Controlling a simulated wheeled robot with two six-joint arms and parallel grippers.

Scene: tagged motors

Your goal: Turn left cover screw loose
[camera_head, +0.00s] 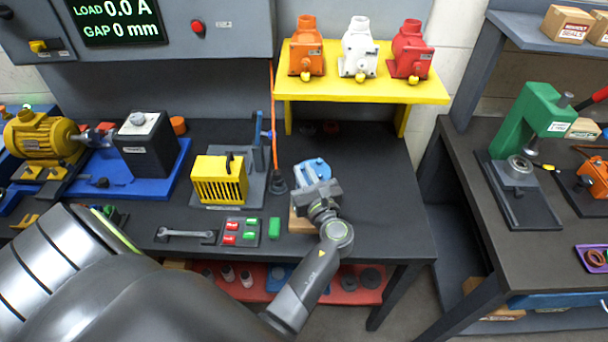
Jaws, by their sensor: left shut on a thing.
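A blue machine part (313,169), which looks like a small pump or motor housing, sits on the dark workbench near its middle. A light brown block (300,222) shows just in front of it. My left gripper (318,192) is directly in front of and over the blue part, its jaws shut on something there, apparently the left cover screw. The jaws hide the screw itself and much of the part's near side. My right gripper is not in view.
A yellow slotted guard (220,180) stands left of the blue part. A wrench (186,234) and a tag tray (241,232) lie along the front edge. A yellow shelf (360,86) holds orange, white and red pumps. The bench right of my gripper is clear.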

